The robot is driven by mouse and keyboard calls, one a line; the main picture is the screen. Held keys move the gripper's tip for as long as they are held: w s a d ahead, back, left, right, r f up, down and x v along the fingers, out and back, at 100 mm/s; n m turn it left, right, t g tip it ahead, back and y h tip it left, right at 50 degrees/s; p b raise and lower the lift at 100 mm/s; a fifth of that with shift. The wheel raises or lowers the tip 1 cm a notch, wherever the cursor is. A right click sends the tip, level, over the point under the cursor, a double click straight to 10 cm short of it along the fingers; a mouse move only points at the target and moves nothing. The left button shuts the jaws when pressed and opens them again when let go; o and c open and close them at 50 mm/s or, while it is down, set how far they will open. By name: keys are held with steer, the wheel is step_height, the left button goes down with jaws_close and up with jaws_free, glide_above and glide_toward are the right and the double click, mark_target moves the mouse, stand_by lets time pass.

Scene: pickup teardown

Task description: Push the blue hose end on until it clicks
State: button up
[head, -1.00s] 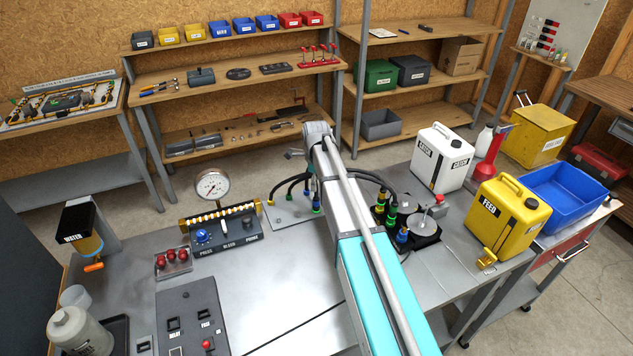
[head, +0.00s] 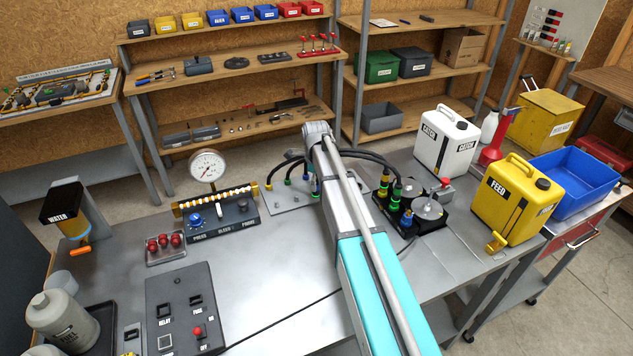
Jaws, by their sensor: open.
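Black hoses with coloured ends run behind my arm between a flat metal plate (head: 272,201) and a black pump block (head: 432,222). At the plate, a green hose end (head: 287,181) stands at the left and a blue hose end (head: 316,189) sits beside my arm, partly hidden by it. At the block are a yellow-collared hose end (head: 382,190), a green one (head: 397,191) and another blue piece (head: 407,218). I cannot tell how far any end is seated. My arm crosses the middle of the view; my gripper is hidden behind it.
A gauge (head: 208,166) and control box (head: 222,220) stand left of the plate. The bench front (head: 270,270) is mostly clear.

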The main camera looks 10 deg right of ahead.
steer(key=shift+f+b, duration=0.9)
steer(key=shift+f, duration=0.25)
jaws_close()
